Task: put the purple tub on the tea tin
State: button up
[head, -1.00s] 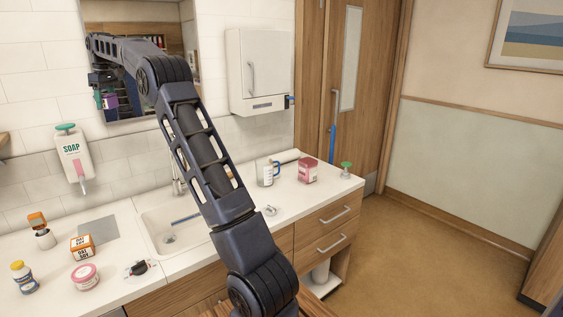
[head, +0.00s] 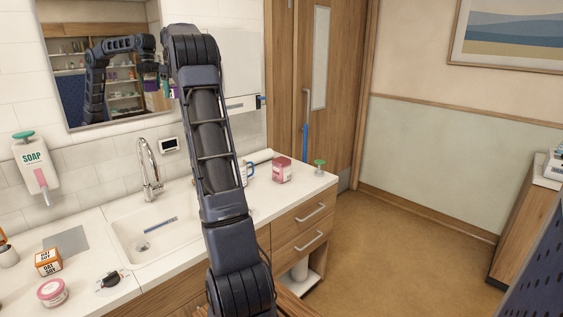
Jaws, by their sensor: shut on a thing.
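My arm rises through the middle of the head view, and its bend hides most of my gripper from direct sight. The mirror shows my gripper (head: 152,74) small, pointing down and shut on a purple thing (head: 152,87), which looks like the purple tub. It is held up in the air, clear of the counter. A pink-red tin (head: 282,170) with a pale label stands upright on the right part of the counter. It may be the tea tin, but its label is too small to read. Nothing is on top of it.
A blue-handled mug (head: 245,173) is partly behind my arm, left of the pink-red tin. A green-topped item (head: 319,168) stands to its right. The sink (head: 125,229) and tap (head: 149,170) lie left. An orange carton (head: 48,262) and pink jar (head: 52,292) stand front left.

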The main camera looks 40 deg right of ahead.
jog(key=s+d+m, duration=0.1)
jog(key=s+d, duration=0.5)
jog(key=d, duration=0.4)
jog(key=s+d+m, duration=0.2)
jog(key=s+d, duration=0.4)
jog(key=d, duration=0.3)
jog(key=m, duration=0.2)
send_over(280, 159)
notch_tip(280, 159, down, 14)
jog(key=r, duration=0.1)
jog(key=shift+h, duration=0.4)
jog(key=f, duration=2)
jog(key=shift+s+f, duration=0.15)
jog(key=shift+s, duration=0.25)
jog(key=shift+f, duration=0.15)
jog(key=o, duration=1.1)
